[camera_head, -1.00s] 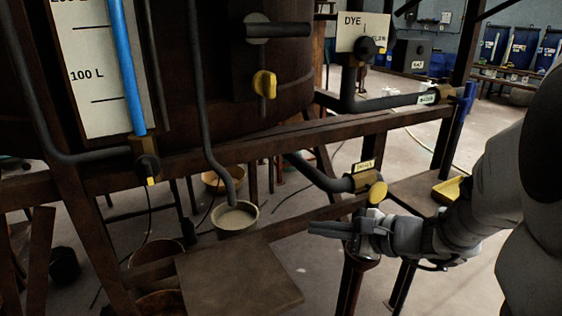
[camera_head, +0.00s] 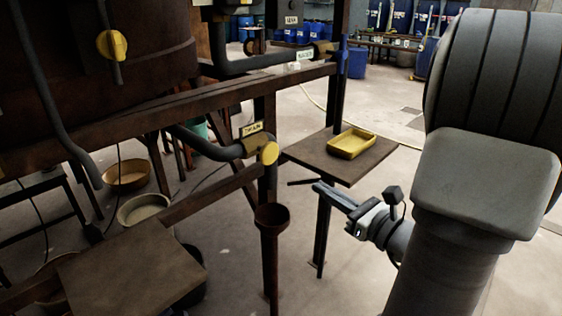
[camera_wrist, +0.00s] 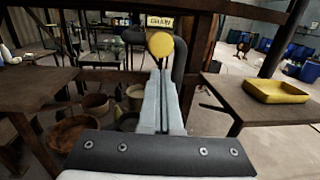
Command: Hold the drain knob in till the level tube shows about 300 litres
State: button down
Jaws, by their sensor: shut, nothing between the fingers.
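The yellow drain knob (camera_head: 269,153) sits at the end of a grey pipe under a small yellow drain label (camera_head: 251,129). It also shows in the wrist view (camera_wrist: 160,44), straight beyond the fingertips. My gripper (camera_head: 318,187) is shut and empty, to the right of the knob and lower in the head view. In the wrist view my gripper (camera_wrist: 163,76) points at the knob; the fingertips appear just below it, and I cannot tell the gap exactly. The level tube is out of view in both current views.
A rusty funnel on a post (camera_head: 271,217) stands below the knob. A small brown table (camera_head: 378,162) with a yellow tray (camera_head: 352,143) is to the right. A rusty beam (camera_head: 190,103) crosses above. Bowls (camera_head: 143,208) and a brown board (camera_head: 130,272) lie lower left.

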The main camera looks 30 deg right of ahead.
aim_at(269, 155)
jog(key=shift+w, duration=0.1)
jog(key=b+x, duration=0.2)
jog(key=x, duration=1.1)
jog(key=shift+w+a+f+b, duration=0.1)
jog(key=shift+w+a+b, duration=0.1)
jog(key=shift+b, duration=0.2)
jog(key=shift+w, duration=0.25)
jog(key=shift+x, duration=0.75)
jog(key=shift+w+a, duration=0.1)
jog(key=shift+a, duration=0.05)
jog(key=shift+a+r, duration=0.15)
jog(key=shift+r, duration=0.1)
dwell(4.8)
